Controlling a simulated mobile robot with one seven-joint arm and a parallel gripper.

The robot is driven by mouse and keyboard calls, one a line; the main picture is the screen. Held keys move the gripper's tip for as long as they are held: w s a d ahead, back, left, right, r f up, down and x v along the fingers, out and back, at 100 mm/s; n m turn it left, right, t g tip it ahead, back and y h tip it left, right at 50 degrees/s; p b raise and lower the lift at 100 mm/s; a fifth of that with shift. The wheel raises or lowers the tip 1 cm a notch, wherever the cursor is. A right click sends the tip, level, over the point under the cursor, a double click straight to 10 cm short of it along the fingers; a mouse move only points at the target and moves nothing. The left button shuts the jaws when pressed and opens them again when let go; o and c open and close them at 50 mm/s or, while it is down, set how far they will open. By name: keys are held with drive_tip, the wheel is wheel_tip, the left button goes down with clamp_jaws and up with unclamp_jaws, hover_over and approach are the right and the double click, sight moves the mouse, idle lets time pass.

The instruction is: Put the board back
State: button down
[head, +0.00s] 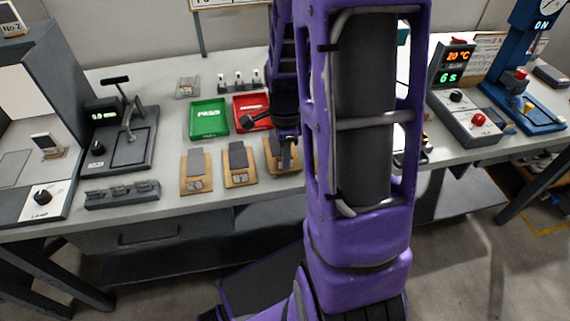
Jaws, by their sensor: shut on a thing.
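Three wooden boards with grey pieces on top stand in a row near the front edge of the bench in the head view: a left board (186,185), a middle board (231,180) and a right board (272,166). My gripper (287,158) is at the right board, pointing down, and is shut on it. My arm hides the right side of this board, and the exact contact of the fingers is too small to see. I cannot tell whether the board touches the bench.
Behind the boards lie a green PASS tray (209,118) and a red tray (243,99). A black press (118,140) and a low grey rack (122,194) stand to the left. A timer unit (462,110) and a blue press (526,95) stand to the right. My purple arm covers the centre.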

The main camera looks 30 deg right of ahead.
drive_tip(key=shift+f, duration=1.15)
drive_tip(key=shift+f+b, duration=0.2)
drive_tip(key=shift+b, duration=0.1)
drive_tip(key=c, duration=0.9)
unclamp_jaws()
drive_tip(key=shift+o, duration=0.2)
drive_tip(key=shift+r, duration=0.2)
wheel_tip(320, 180, up, 12)
drive_tip(key=p, duration=0.2)
drive_tip(key=shift+p, duration=0.4)
